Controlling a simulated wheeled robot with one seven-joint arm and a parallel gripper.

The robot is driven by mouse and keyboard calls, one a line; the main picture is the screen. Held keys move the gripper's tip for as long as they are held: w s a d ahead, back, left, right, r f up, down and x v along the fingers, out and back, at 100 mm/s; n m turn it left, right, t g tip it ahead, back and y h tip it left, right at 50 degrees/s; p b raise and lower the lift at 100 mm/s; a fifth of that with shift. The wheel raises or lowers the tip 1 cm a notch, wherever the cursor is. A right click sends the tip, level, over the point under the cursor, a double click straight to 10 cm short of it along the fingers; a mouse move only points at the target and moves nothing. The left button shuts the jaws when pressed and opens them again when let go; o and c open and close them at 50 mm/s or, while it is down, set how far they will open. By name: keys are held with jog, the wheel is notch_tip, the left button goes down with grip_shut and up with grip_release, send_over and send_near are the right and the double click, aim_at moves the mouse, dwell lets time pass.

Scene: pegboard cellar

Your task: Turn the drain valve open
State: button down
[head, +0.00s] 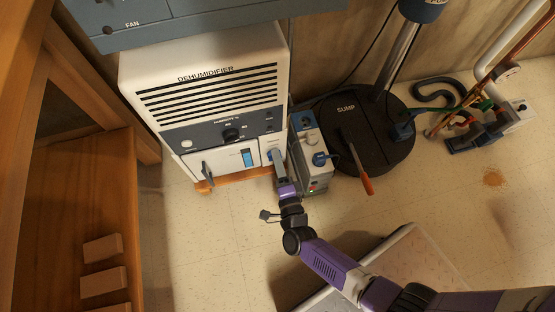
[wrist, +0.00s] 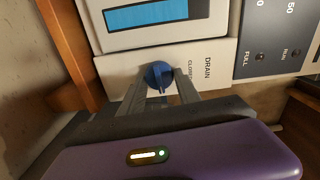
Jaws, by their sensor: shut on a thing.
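The drain valve is a round blue knob (wrist: 158,74) on a white panel at the dehumidifier's lower right front, with the words DRAIN and CLOSED printed beside it. My gripper (wrist: 160,88) has its two grey fingers on either side of the knob, shut on it. In the head view my gripper (head: 278,160) reaches the lower right front of the white dehumidifier (head: 205,55), and the knob cannot be made out there. The knob's exact turn angle is hard to tell.
A wooden shelf (head: 85,220) is at left. A pale tray (head: 425,250) lies under my arm.

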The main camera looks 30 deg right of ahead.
jog(key=shift+m, duration=0.6)
jog(key=c, duration=1.2)
grip_release()
jog(key=shift+o, duration=0.2)
jog(key=shift+s, duration=0.1)
jog(key=p+v, duration=0.2)
jog(key=v, duration=0.5)
jog(key=shift+s, duration=0.3)
jog(key=shift+a, duration=0.1)
